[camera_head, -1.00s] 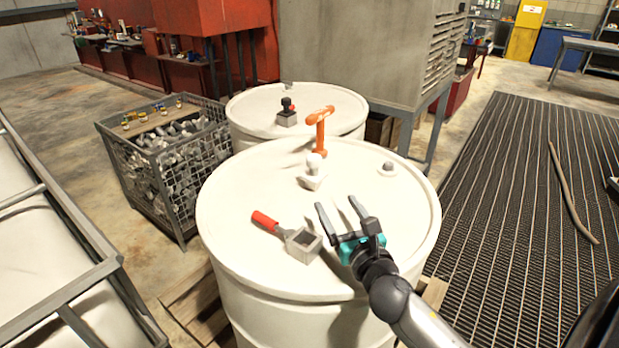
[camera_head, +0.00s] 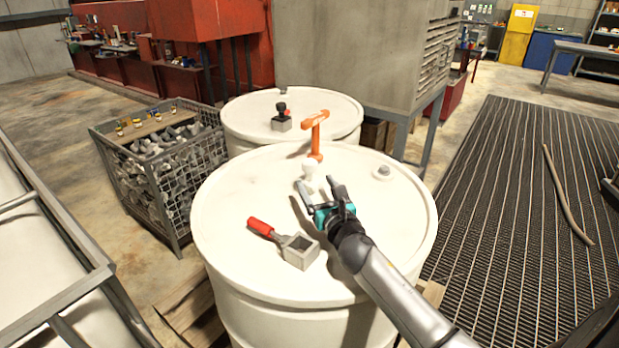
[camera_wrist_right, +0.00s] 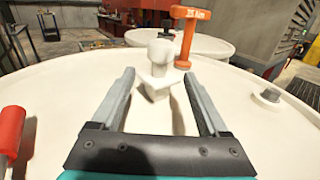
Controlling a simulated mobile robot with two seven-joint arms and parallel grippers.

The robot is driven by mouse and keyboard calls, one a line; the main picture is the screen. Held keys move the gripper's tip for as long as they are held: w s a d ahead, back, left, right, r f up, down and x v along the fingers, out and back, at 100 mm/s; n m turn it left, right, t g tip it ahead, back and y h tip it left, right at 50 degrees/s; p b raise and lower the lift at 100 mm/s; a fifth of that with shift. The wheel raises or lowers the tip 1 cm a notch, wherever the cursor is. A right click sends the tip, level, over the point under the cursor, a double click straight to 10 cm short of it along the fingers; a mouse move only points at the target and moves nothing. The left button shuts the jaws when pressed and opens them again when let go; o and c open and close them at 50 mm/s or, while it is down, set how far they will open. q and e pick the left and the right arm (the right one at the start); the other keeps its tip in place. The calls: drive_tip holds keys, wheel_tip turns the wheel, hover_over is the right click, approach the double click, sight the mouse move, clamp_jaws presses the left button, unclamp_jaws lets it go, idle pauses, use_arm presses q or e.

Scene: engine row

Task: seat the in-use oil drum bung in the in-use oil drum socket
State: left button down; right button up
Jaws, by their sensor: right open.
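The white bung (camera_head: 308,169), with a rounded knob over a square base, stands upright on the near drum's lid; it also shows in the right wrist view (camera_wrist_right: 161,75). My right gripper (camera_head: 318,187) is open, and its fingertips point at the bung from the near side. In the right wrist view the bung appears centred between the open fingers (camera_wrist_right: 159,85), at or just beyond their tips; contact cannot be told. The grey square socket (camera_head: 300,252), open at the top, sits nearer the front of the lid, left of my right arm. My left gripper is out of view.
An orange T-shaped tool (camera_head: 316,135) stands just behind the bung. A small cap (camera_head: 384,172) is at the right of the near drum (camera_head: 232,215). A far drum (camera_head: 350,112) holds another grey socket with a black knob (camera_head: 281,108).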

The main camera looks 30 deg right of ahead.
sight(312, 178)
drive_tip(key=shift+x, duration=2.5)
clamp_jaws()
